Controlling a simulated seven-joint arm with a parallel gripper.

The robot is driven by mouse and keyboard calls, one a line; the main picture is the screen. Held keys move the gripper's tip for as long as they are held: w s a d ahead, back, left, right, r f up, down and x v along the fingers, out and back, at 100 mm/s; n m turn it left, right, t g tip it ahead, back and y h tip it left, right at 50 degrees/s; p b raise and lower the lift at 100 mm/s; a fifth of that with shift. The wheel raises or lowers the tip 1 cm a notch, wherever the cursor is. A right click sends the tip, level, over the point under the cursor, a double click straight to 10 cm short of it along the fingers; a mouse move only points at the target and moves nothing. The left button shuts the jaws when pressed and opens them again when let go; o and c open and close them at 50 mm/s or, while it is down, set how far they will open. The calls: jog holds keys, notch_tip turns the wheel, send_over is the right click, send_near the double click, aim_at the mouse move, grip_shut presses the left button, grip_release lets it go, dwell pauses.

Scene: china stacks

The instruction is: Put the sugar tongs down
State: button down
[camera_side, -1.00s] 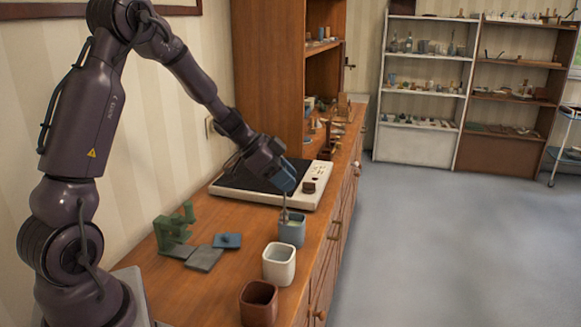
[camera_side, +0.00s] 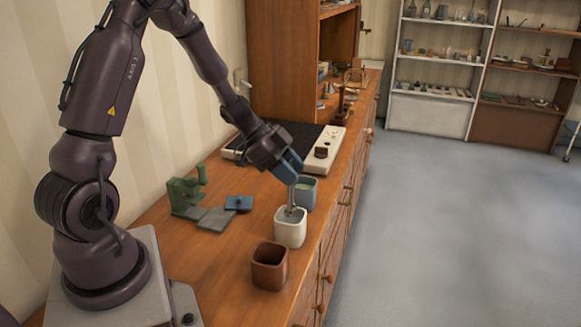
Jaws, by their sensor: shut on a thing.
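My gripper (camera_side: 291,181) is shut on the sugar tongs (camera_side: 291,197), a thin grey piece pointing down from the fingers. The lower end of the tongs is at the mouth of the white cup (camera_side: 290,232); how deep it reaches is hard to tell. The blue cup (camera_side: 309,194) stands just behind the white one, partly hidden by my gripper. The brown cup (camera_side: 269,271) stands in front of the white one and looks empty.
A green stand (camera_side: 186,192), grey flat plates (camera_side: 215,219) and a small blue block (camera_side: 238,203) lie left of the cups. The wooden counter's right edge runs close beside the cups.

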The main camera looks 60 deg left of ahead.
aim_at(290, 196)
jog(key=shift+f, duration=3.2)
jog(key=shift+f, duration=0.25)
jog(key=c, duration=0.7)
grip_release()
jog(key=shift+o, duration=0.2)
jog(key=v, duration=1.3)
